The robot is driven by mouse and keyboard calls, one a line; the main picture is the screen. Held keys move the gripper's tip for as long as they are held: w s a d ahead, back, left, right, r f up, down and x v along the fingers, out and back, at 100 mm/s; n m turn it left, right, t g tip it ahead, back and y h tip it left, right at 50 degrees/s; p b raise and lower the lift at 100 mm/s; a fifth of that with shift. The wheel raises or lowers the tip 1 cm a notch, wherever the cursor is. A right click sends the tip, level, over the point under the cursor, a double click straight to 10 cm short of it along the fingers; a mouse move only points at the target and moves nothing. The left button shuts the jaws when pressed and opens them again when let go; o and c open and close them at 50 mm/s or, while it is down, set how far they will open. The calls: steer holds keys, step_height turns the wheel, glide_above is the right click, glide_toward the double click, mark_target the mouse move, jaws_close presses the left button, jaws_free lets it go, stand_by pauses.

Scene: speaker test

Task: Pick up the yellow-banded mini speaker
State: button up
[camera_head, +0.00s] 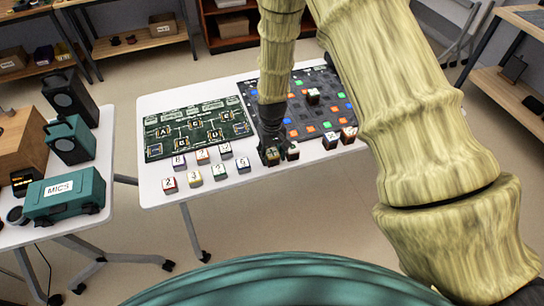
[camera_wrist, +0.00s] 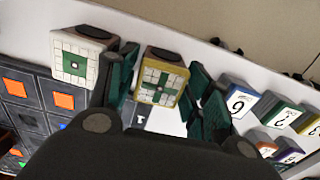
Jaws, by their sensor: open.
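The yellow-banded mini speaker (camera_wrist: 161,76) is a small pale block with a yellow edge, a green cross on a grid face and a dark round top. In the wrist view it stands between the two fingers of my gripper (camera_wrist: 163,84), with a gap showing beside it. My gripper is open. In the head view my gripper (camera_head: 271,145) points down at the table's front edge, and its fingers largely hide the speaker there.
More small speakers (camera_head: 331,140) stand to the right along the white table's (camera_head: 160,106) front edge. Several numbered cubes (camera_head: 219,171) stand to the left. A green lettered board (camera_head: 195,130) and a dark grid board (camera_head: 325,110) lie behind. A teal MICS case (camera_head: 65,195) sits on the left table.

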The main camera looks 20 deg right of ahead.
steer(key=c, duration=0.8)
